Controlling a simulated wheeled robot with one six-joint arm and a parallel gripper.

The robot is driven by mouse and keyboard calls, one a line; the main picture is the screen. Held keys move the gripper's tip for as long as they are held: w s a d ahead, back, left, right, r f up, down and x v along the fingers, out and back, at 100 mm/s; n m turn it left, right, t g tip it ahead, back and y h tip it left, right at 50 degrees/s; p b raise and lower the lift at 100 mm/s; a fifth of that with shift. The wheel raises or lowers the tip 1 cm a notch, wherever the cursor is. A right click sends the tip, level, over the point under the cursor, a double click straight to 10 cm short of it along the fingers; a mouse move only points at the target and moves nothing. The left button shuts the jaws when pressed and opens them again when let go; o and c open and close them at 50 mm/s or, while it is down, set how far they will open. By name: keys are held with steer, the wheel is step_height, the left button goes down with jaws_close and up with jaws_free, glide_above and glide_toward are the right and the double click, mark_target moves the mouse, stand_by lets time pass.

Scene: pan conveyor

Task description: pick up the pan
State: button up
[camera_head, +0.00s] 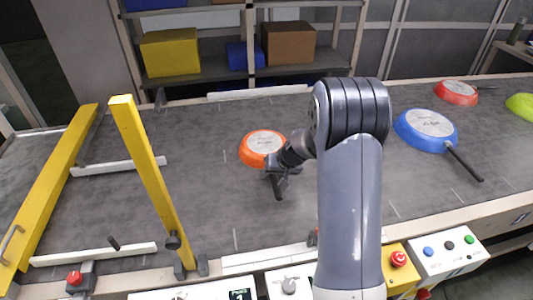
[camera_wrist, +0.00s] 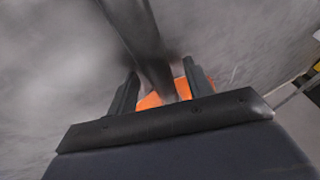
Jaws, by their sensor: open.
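An orange pan (camera_head: 262,136) lies upside down on the grey conveyor belt, with its pale base facing up. Its handle is mostly hidden by my gripper in the head view. My gripper (camera_head: 281,190) is over the near side of this pan. In the wrist view my gripper (camera_wrist: 161,68) is open, with one finger on each side of the dark handle (camera_wrist: 140,30). The handle runs between the fingers, and I cannot tell whether either finger touches it. Part of the orange body (camera_wrist: 150,101) shows behind the fingers.
A blue pan (camera_head: 415,122), a red pan (camera_head: 455,99) and a green pan (camera_head: 522,106) lie on the belt to the right. A yellow gate frame (camera_head: 150,180) stands at the left. Control boxes (camera_head: 445,255) line the front edge.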

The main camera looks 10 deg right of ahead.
jaws_close()
stand_by(0.5)
